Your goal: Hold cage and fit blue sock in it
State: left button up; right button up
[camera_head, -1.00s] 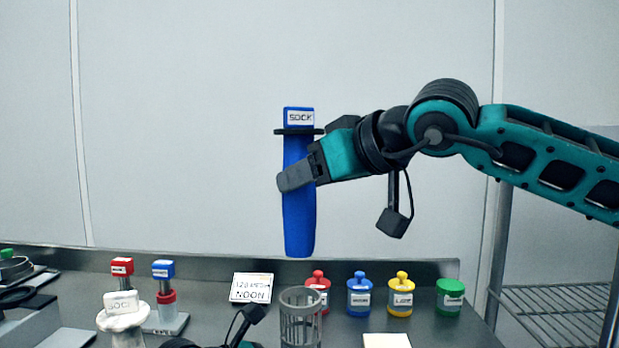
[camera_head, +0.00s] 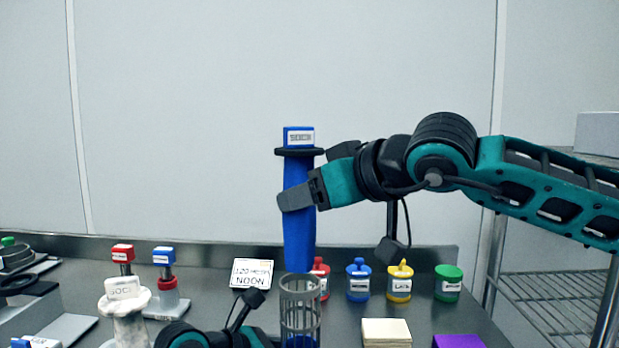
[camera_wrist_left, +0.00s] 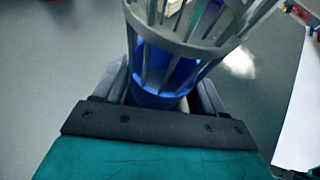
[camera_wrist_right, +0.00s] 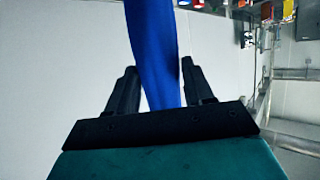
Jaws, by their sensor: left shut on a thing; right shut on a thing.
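The blue sock (camera_head: 298,235) hangs upright with its label cap and dark collar on top. My right gripper (camera_head: 297,197) is shut on its upper part; the sock also shows between the fingers in the right wrist view (camera_wrist_right: 152,55). The grey slatted cage (camera_head: 300,305) stands upright below, its open rim at or just under the sock's lower end. I cannot tell whether the tip has entered. My left gripper (camera_wrist_left: 160,92) is shut around the cage's lower part. Blue shows through the cage's lower slats; I cannot tell what it belongs to.
Red (camera_head: 320,280), blue (camera_head: 358,282), yellow (camera_head: 399,283) and green (camera_head: 448,284) jars stand behind and right of the cage. A label card (camera_head: 251,273) stands left of it. A white sock-labelled holder (camera_head: 126,310) is farther left.

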jog(key=shift+f, duration=0.55)
jog(key=shift+f, duration=5.35)
jog(key=o, duration=1.2)
jog(key=shift+f, duration=0.2)
jog(key=shift+o, duration=0.4)
jog(key=v, duration=1.2)
jog(key=shift+r, duration=0.35)
jog(key=shift+d, duration=0.1)
